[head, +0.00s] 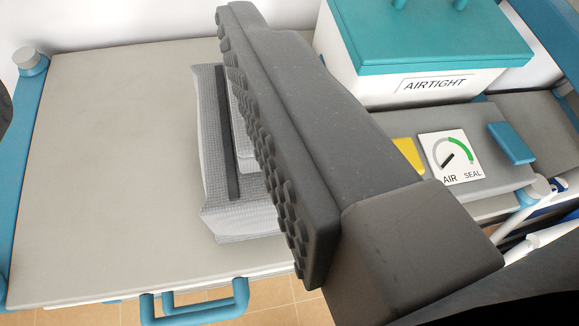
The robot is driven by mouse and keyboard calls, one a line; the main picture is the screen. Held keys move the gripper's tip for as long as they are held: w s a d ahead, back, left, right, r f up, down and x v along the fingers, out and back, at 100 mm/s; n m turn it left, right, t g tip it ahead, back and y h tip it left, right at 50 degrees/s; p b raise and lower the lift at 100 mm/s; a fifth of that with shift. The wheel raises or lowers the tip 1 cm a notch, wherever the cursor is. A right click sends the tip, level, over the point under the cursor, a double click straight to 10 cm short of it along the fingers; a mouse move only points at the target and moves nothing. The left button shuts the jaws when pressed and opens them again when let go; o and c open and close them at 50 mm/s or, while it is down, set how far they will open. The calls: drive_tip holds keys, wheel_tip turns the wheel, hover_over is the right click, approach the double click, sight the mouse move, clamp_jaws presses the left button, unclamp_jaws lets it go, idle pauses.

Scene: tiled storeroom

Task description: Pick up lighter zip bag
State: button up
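A light grey, textured zip bag (212,150) with a dark strip along it lies on the grey cart top, near the middle of the view. Its right part is hidden behind a finger of my gripper (122,85). That dark finger, with a studded pad facing left, crosses the middle of the view, over the bag. A dark shape at the far left edge looks like the other finger, mostly out of view. The gripper looks wide open, with nothing against the visible pad. I cannot tell whether finger and bag touch. No second bag shows for comparing weight.
A white box with a teal lid (430,35), marked AIRTIGHT, stands at the back right. A device with an AIR SEAL dial (452,157) and a blue block (511,143) sits at right. The grey top (110,160) is clear at left. A blue handle (195,308) juts out in front.

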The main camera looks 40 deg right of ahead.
drive_tip(key=s+d+f+m+h, duration=0.1)
drive_tip(key=d+f, duration=0.1)
drive_tip(key=f, duration=0.4)
drive_tip(key=s+d+f, duration=0.2)
drive_tip(key=f, duration=0.5)
drive_tip(key=shift+g, duration=0.4)
drive_tip(key=p+x, duration=0.3)
drive_tip(key=x, duration=0.5)
drive_tip(key=shift+w+d, duration=0.3)
drive_tip(key=shift+w, duration=0.65)
drive_tip(key=shift+x, duration=2.1)
clamp_jaws()
